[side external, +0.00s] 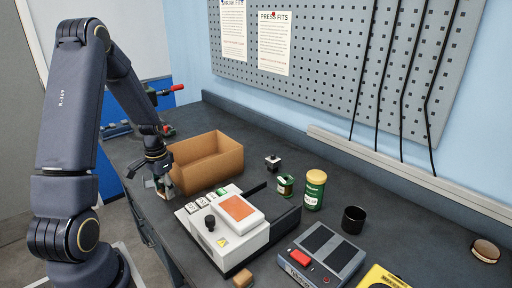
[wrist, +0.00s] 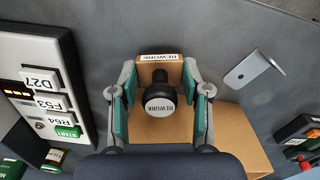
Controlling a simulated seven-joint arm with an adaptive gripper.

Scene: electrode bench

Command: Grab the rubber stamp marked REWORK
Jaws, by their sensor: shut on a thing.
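The REWORK stamp (wrist: 160,93) is in the wrist view, between my fingers. It has a black handle with a round white top reading REWORK, and a brown block with a white REWORK label on its far edge. My gripper (wrist: 161,112) is shut on it, with a green pad on each side of the brown block. In the side view my gripper (side external: 160,186) is low over the bench, just left of the cardboard box. The stamp is mostly hidden there by the fingers.
The open cardboard box (side external: 205,160) stands close to my gripper's right. A white and black machine (side external: 226,236) with labelled keys is in front. A metal bracket (wrist: 253,69) lies nearby. Jars, a black cup (side external: 353,220) and a grey device (side external: 322,255) stand further right.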

